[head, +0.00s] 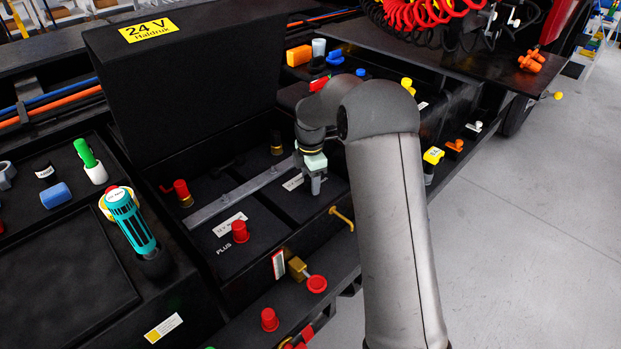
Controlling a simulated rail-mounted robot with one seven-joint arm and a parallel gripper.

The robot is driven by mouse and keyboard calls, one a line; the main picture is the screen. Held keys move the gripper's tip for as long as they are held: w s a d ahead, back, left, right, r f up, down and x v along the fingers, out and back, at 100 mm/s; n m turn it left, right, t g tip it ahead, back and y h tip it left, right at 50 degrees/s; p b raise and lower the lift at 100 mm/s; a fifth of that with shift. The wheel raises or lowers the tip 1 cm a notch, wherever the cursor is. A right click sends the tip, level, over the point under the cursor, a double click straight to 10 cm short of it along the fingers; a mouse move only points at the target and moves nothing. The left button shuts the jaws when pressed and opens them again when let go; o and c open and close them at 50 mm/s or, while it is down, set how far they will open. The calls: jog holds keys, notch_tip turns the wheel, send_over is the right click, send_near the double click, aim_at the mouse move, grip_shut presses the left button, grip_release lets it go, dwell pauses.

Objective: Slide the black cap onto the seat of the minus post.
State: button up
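My gripper (316,186) points down over the right-hand battery in the open 24 V box. Its fingertips are small and partly merged in view, so I cannot tell whether they are open or shut, or whether anything is between them. A brass post with a dark top (276,144) stands behind and left of the gripper; I cannot tell whether that top is the black cap. No other black cap can be made out. No minus marking is readable, and the battery top below the gripper is partly hidden by my arm.
A grey bar (240,194) crosses the batteries. A red cap (240,231) stands beside the PLUS mark, and a red-topped brass post (182,193) is at left. The raised lid (190,80) stands behind. A yellow handle (342,218) and brass-and-red switch (306,275) are in front.

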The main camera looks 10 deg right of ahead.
notch_tip(320, 180, up, 17)
jog(key=shift+r, duration=0.2)
dwell(0.5)
jog(key=s+f+m, duration=0.2)
jog(key=s+m, duration=0.4)
jog(key=s, duration=0.6)
jog(key=s+f+m, duration=0.3)
jog(key=s+m, duration=0.4)
jog(key=s, duration=0.5)
jog(key=s+a+f+m, duration=0.1)
jog(key=s+f+m, duration=0.2)
jog(key=s, duration=1)
jog(key=m, duration=0.3)
jog(key=shift+f+m, duration=0.15)
jog(key=shift+m, duration=0.25)
